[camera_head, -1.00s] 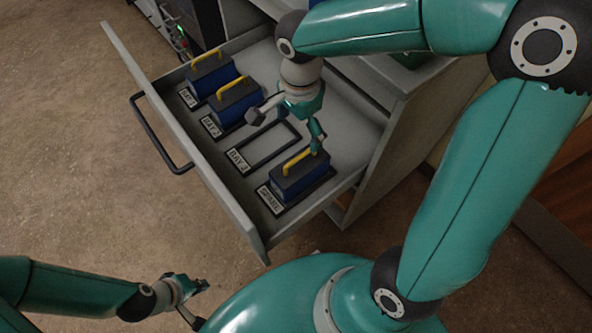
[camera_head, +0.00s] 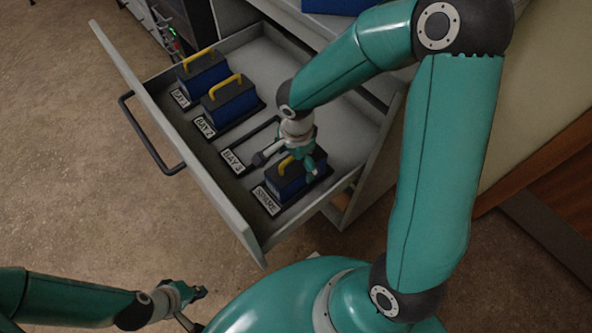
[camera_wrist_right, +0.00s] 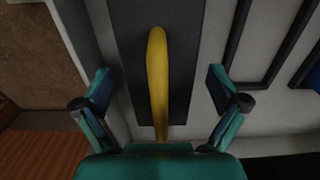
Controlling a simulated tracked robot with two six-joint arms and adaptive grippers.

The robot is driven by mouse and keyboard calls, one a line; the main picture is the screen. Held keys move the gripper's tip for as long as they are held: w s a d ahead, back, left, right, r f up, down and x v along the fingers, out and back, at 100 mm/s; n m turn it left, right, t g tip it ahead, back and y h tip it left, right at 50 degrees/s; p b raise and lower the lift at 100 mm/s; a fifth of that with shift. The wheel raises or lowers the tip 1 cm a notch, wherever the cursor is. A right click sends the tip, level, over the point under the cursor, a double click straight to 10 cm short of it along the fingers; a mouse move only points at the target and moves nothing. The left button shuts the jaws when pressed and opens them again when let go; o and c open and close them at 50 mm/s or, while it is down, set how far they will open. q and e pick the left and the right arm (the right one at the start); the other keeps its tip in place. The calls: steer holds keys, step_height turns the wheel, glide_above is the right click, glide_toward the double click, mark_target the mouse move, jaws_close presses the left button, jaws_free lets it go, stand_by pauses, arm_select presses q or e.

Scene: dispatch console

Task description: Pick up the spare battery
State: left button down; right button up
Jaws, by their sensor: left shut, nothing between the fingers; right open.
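The spare battery (camera_head: 287,189), a blue block with a dark top and yellow handle, sits in the drawer slot labelled SPARE (camera_head: 266,201). My right gripper (camera_head: 288,167) is open above it and partly hides its top in the head view. In the right wrist view the yellow handle (camera_wrist_right: 157,80) runs lengthwise between the two spread fingers of the right gripper (camera_wrist_right: 158,88), with a gap on each side. The battery's dark top (camera_wrist_right: 184,60) lies beneath it. My left gripper (camera_head: 197,294) is shut and empty, low at the left, away from the drawer.
The open drawer (camera_head: 165,117) also holds two more blue batteries, in BAY 1 (camera_head: 203,75) and BAY 2 (camera_head: 231,102). The BAY 3 slot (camera_head: 240,150) looks empty. The drawer's front carries a black handle (camera_head: 148,140). A blue object (camera_head: 335,5) sits on the cabinet above.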

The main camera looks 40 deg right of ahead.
steer(key=shift+f, duration=0.75)
steer(key=c, duration=1.7)
steer(key=shift+w+r, duration=0.1)
jaws_close()
steer(key=shift+r, duration=0.1)
